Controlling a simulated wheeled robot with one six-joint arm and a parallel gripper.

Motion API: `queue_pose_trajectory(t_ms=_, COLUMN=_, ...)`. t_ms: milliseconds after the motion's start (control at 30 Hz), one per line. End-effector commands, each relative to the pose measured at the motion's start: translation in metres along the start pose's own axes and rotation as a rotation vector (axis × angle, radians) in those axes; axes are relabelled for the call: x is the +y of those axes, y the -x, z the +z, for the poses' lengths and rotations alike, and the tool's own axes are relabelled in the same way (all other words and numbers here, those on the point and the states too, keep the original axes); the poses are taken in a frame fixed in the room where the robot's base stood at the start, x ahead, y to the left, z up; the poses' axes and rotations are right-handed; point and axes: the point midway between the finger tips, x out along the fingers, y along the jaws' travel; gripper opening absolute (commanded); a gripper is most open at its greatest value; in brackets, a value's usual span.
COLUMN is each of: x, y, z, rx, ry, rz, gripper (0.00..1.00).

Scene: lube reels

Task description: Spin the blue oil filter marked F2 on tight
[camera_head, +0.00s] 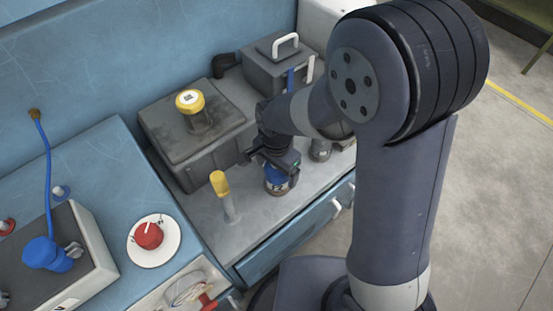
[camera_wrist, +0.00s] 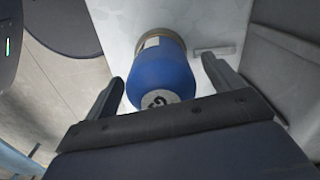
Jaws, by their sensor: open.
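The blue oil filter (camera_head: 277,181) stands on the grey worktop in front of the grey boxes, below my gripper. In the wrist view the blue filter (camera_wrist: 162,75) has a pale end with a dark mark facing me and a tan band with a label at its far end. I cannot read the mark as F2. My gripper (camera_head: 270,152) is open. In the wrist view its fingers (camera_wrist: 163,84) lie one on each side of the filter, with a gap visible at the right finger. Contact on the left is hard to tell. My arm hides part of the worktop behind.
A grey box with a yellow-capped neck (camera_head: 190,103) stands left of the filter. A yellow-handled tool (camera_head: 222,187) stands upright nearer. A grey box with a white handle (camera_head: 280,68) is behind. A dark metal cylinder (camera_head: 320,149) stands right. A red knob (camera_head: 148,235) is far left.

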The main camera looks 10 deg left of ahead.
Motion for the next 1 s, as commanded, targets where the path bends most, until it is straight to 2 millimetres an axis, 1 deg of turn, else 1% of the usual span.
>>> queue_pose_trajectory(t_ms=33, x=0.0003, y=-0.0053, z=0.0001, rx=-0.001, ry=0.000, rz=0.001, gripper=0.87)
queue_pose_trajectory(t_ms=133, x=0.0004, y=-0.0101, z=0.0002, rx=0.000, ry=0.000, rz=0.001, gripper=0.87)
queue_pose_trajectory(t_ms=433, x=0.0002, y=-0.0115, z=0.0001, rx=0.000, ry=0.000, rz=0.000, gripper=0.87)
queue_pose_trajectory(t_ms=1000, x=0.0001, y=-0.0112, z=0.0000, rx=0.000, ry=0.000, rz=0.000, gripper=0.41)
